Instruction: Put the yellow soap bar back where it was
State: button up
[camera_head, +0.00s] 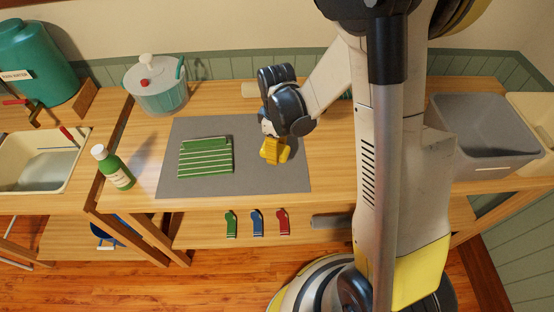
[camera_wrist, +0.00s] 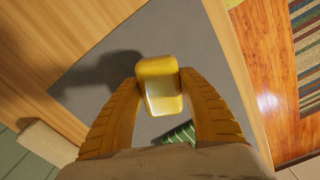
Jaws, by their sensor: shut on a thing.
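The yellow soap bar (camera_wrist: 158,84) is between the two ochre fingers of my gripper (camera_wrist: 162,92) in the wrist view. The fingers are shut on its sides, and the bar's far end shows past the fingertips. In the head view my gripper (camera_head: 274,150) hangs over the right part of the grey mat (camera_head: 205,128). Fingers and soap there merge into one yellow patch, so the bar's outline is hard to tell. In the wrist view a shadow lies on the mat to the left, apart from the bar, so the bar appears held above the mat.
A green striped cloth (camera_head: 206,157) lies on the mat, left of my gripper. A green bottle (camera_head: 113,168), a lidded pot (camera_head: 157,86) and a sink basin (camera_head: 45,158) are further left. A grey tub (camera_head: 483,135) stands right. Coloured clips (camera_head: 257,222) hang below the front edge.

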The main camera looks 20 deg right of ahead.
jog(key=shift+f+b, duration=0.8)
jog(key=shift+f, duration=1.1)
jog(key=shift+f, duration=0.1)
jog(key=o, duration=1.2)
jog(key=shift+c, duration=0.2)
notch_tip(320, 180, up, 13)
jog(key=p, duration=0.4)
jog(key=shift+s+f, duration=0.1)
jog(key=shift+f, duration=0.05)
jog(key=s+r+m+t, duration=0.7)
jog(key=s+r+m, duration=0.3)
jog(key=r, duration=0.5)
jog(key=shift+s+a, duration=0.2)
jog(key=shift+s, duration=0.95)
